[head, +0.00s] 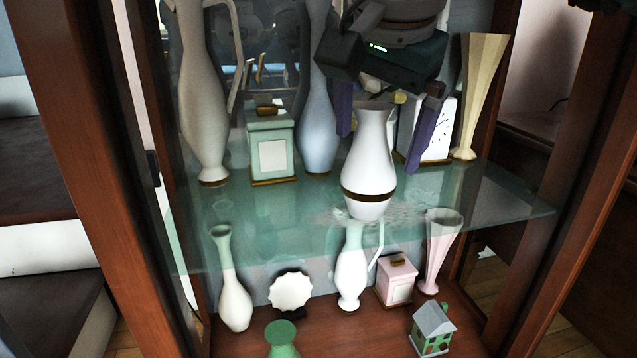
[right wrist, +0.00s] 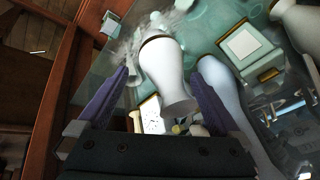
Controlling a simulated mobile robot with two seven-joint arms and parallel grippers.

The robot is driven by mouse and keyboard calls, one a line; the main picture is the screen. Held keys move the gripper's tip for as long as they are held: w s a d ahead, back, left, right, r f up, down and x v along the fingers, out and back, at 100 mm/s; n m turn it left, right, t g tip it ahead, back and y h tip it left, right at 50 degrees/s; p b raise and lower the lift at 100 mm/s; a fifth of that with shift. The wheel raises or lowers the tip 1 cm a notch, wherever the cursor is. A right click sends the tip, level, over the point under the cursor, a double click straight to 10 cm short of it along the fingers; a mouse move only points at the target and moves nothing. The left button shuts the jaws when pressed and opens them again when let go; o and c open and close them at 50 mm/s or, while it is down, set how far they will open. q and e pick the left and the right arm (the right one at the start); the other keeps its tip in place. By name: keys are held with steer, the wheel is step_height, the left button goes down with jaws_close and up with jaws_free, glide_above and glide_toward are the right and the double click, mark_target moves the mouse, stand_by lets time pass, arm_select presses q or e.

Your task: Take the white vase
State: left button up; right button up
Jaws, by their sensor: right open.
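The white vase (head: 368,150) has a wide mouth and a dark gold band low on its body. It stands upright on the glass shelf (head: 500,205) of the cabinet. My right gripper (head: 378,150) is above and behind it in the head view, with its purple fingers open on either side of the vase's upper part. In the right wrist view the white vase (right wrist: 165,75) lies between the two open fingers (right wrist: 160,75), with a visible gap at the right finger. My left gripper is not in view.
On the shelf stand a tall grey vase (head: 203,100), a green box (head: 272,145), a pale blue vase (head: 317,110), a white clock-like box (head: 440,135) and a cream flared vase (head: 478,95). Several small ornaments stand below. A wooden post (head: 75,150) borders the left.

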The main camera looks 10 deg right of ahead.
mark_target(371, 171)
steer(key=b+x, duration=0.4)
steer(key=x, duration=0.2)
steer(key=shift+a+f+b, duration=0.1)
steer(key=shift+f+b, duration=0.2)
steer(key=shift+r, duration=0.1)
steer(key=shift+c, duration=0.2)
steer(key=c, duration=1.2)
